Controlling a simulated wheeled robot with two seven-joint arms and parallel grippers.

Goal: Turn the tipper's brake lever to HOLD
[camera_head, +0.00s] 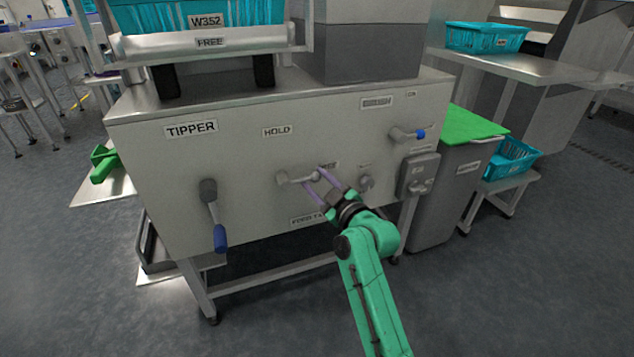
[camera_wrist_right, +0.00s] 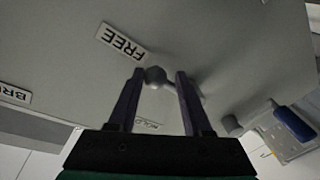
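The brake lever (camera_head: 299,179) is a short grey lever on the front panel of the machine. It points right, towards the FREE label (camera_head: 328,166); the HOLD label (camera_head: 277,131) is above its pivot end. My right gripper (camera_head: 316,183) is at the lever's free end. In the right wrist view my right gripper (camera_wrist_right: 160,78) is open. The lever's round knob (camera_wrist_right: 154,72) shows between its fingers, close to one fingertip, and the shaft runs behind the other finger. Whether a finger touches the lever I cannot tell. My left gripper is not in view.
A lever with a blue grip (camera_head: 220,238) hangs down under the TIPPER label (camera_head: 191,128). Another blue-tipped lever (camera_head: 407,134) is at the panel's upper right. A small knob (camera_head: 366,182) and a grey switch box (camera_head: 418,175) are right of my gripper.

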